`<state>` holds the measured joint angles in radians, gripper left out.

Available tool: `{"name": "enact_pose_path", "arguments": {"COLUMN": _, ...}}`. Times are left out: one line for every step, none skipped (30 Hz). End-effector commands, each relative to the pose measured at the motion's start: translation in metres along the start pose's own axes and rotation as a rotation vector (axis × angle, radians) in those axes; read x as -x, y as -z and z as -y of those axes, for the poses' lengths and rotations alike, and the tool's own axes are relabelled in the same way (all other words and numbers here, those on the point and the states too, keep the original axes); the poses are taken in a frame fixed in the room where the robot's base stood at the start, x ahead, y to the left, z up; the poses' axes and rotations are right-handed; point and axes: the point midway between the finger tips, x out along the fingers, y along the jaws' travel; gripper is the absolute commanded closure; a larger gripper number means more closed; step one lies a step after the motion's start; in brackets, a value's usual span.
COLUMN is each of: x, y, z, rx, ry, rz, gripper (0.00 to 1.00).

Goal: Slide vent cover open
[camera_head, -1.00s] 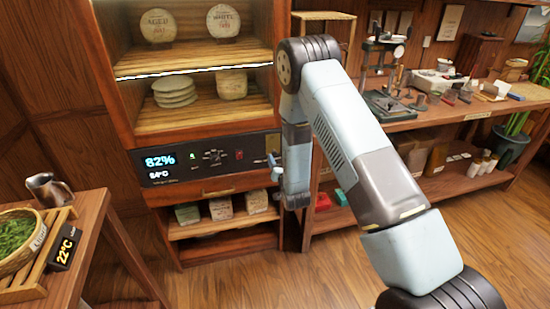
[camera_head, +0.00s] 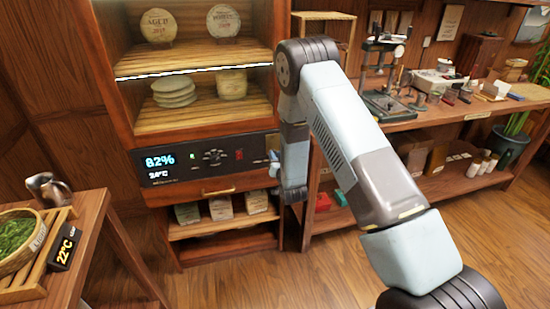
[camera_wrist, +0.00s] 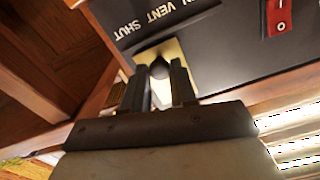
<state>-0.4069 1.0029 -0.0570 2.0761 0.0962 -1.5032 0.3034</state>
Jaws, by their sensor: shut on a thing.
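The vent cover (camera_wrist: 183,62) shows in the wrist view as a pale brass plate on the dark control panel (camera_wrist: 225,45). A dark knob (camera_wrist: 158,68) stands on it. My gripper (camera_wrist: 160,72) has its two fingers shut on the knob, one on each side. The words VENT and SHUT are printed on the panel beside the plate, upside down in this view. In the head view the panel (camera_head: 185,172) runs across the cabinet front, and my arm covers its right end, so the grip is mostly hidden there.
A red rocker switch (camera_wrist: 279,15) is close by on the panel. In the head view, shelves with tea cakes (camera_head: 174,92) are above the panel, and a drawer handle (camera_head: 218,191) and wrapped packs (camera_head: 221,208) below. A workbench (camera_head: 440,120) stands at right, a side table (camera_head: 85,235) at left.

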Motion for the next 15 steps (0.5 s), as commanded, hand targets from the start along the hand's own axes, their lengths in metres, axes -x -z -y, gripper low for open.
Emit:
{"name": "enact_pose_path", "arguments": {"x": 0.0001, "y": 0.0, "z": -0.0002, "rx": 0.0, "ry": 0.0, "rz": 0.0, "gripper": 0.89}}
{"name": "enact_pose_path", "arguments": {"x": 0.0001, "y": 0.0, "z": -0.0002, "rx": 0.0, "ry": 0.0, "rz": 0.0, "gripper": 0.92}}
{"name": "enact_pose_path", "arguments": {"x": 0.0001, "y": 0.0, "z": -0.0003, "rx": 0.0, "ry": -0.001, "rz": 0.0, "gripper": 0.96}}
{"name": "enact_pose_path", "arguments": {"x": 0.0001, "y": 0.0, "z": -0.0003, "rx": 0.0, "ry": -0.001, "rz": 0.0, "gripper": 0.98}}
{"name": "enact_pose_path", "arguments": {"x": 0.0001, "y": 0.0, "z": -0.0003, "rx": 0.0, "ry": -0.001, "rz": 0.0, "gripper": 1.0}}
{"name": "enact_pose_path", "arguments": {"x": 0.0001, "y": 0.0, "z": -0.0003, "rx": 0.0, "ry": -0.001, "rz": 0.0, "gripper": 1.0}}
{"name": "enact_pose_path", "arguments": {"x": 0.0001, "y": 0.0, "z": -0.0003, "rx": 0.0, "ry": -0.001, "rz": 0.0, "gripper": 1.0}}
{"name": "enact_pose_path", "arguments": {"x": 0.0001, "y": 0.0, "z": -0.0003, "rx": 0.0, "ry": -0.001, "rz": 0.0, "gripper": 1.0}}
{"name": "enact_pose_path", "arguments": {"x": 0.0001, "y": 0.0, "z": -0.0003, "rx": 0.0, "ry": -0.001, "rz": 0.0, "gripper": 1.0}}
{"name": "enact_pose_path", "arguments": {"x": 0.0001, "y": 0.0, "z": -0.0003, "rx": 0.0, "ry": -0.001, "rz": 0.0, "gripper": 1.0}}
{"name": "enact_pose_path", "arguments": {"x": 0.0001, "y": 0.0, "z": -0.0003, "rx": 0.0, "ry": -0.001, "rz": 0.0, "gripper": 1.0}}
{"name": "enact_pose_path", "arguments": {"x": 0.0001, "y": 0.0, "z": -0.0003, "rx": 0.0, "ry": -0.001, "rz": 0.0, "gripper": 1.0}}
{"name": "enact_pose_path", "arguments": {"x": 0.0001, "y": 0.0, "z": -0.0003, "rx": 0.0, "ry": -0.001, "rz": 0.0, "gripper": 1.0}}
{"name": "enact_pose_path", "arguments": {"x": 0.0002, "y": 0.0, "z": -0.0003, "rx": 0.0, "ry": -0.001, "rz": 0.0, "gripper": 1.0}}
{"name": "enact_pose_path", "arguments": {"x": 0.0001, "y": -0.0001, "z": 0.0001, "rx": 0.0, "ry": -0.001, "rz": 0.0, "gripper": 1.0}}
